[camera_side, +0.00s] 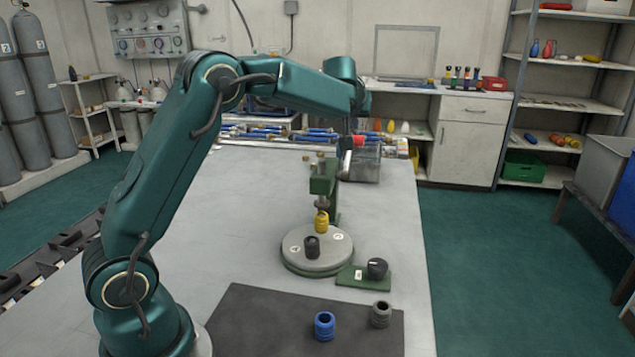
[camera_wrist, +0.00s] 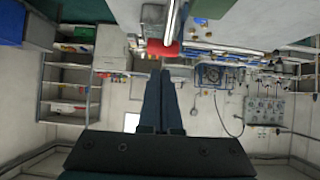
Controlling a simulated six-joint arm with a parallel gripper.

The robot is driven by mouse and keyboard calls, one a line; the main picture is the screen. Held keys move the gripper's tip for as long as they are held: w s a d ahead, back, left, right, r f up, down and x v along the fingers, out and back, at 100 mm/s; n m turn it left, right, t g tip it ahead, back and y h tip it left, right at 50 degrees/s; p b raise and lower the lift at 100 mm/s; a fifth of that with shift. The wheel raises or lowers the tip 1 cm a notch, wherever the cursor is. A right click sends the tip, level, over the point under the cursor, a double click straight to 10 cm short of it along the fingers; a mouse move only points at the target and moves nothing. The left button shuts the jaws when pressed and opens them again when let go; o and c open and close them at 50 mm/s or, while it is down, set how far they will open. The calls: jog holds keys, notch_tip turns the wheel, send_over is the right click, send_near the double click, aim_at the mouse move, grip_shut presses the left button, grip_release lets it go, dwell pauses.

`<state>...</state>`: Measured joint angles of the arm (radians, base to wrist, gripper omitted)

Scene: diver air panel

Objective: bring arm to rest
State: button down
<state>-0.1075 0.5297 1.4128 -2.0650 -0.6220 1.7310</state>
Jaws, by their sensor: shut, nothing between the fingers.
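My arm stretches over the grey bench from the left in the side view, its elbow high. My gripper (camera_wrist: 160,74) shows in the wrist view with its two dark fingers together and nothing between them. In the side view the gripper (camera_side: 346,150) is small and dark, raised near the far end of the bench, and its fingertips are hard to make out. A red-ended part (camera_wrist: 162,48) lies just beyond the fingertips in the wrist view; I cannot tell the distance. The wrist view is upside down and looks across the room.
A green press (camera_side: 324,180) stands behind a round turntable (camera_side: 318,261) with a yellow fitting (camera_side: 322,222) and a black fitting (camera_side: 312,247). A black knob (camera_side: 377,268) sits on a green base. Blue (camera_side: 325,326) and grey (camera_side: 381,314) fittings stand on the dark mat (camera_side: 262,318).

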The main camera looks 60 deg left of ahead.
jog(key=s+d+r+m+t, duration=0.2)
jog(key=d+r+t, duration=0.15)
jog(key=r, duration=0.85)
jog(key=s+d+r+m+t+h, duration=0.45)
jog(key=d+r, duration=0.25)
jog(key=d, duration=0.3)
jog(key=s+d+f+m+h, duration=0.1)
jog(key=s+d+m+h, duration=0.35)
jog(key=d, duration=0.25)
jog(key=s+d+f+m+g+h, duration=0.1)
jog(key=s+d+f+g, duration=0.4)
jog(key=s+f, duration=0.6)
jog(key=s+a+f+n+g+y, duration=0.1)
jog(key=s+f+g, duration=0.1)
jog(key=s+f, duration=0.2)
jog(key=s+a+f+n+g+y, duration=0.1)
jog(key=s+a+f+n+g, duration=0.1)
jog(key=f, duration=0.8)
jog(key=shift+s+a+g, duration=0.3)
jog(key=shift+s+g, duration=0.4)
jog(key=shift+s, duration=0.45)
jog(key=shift+r, duration=0.1)
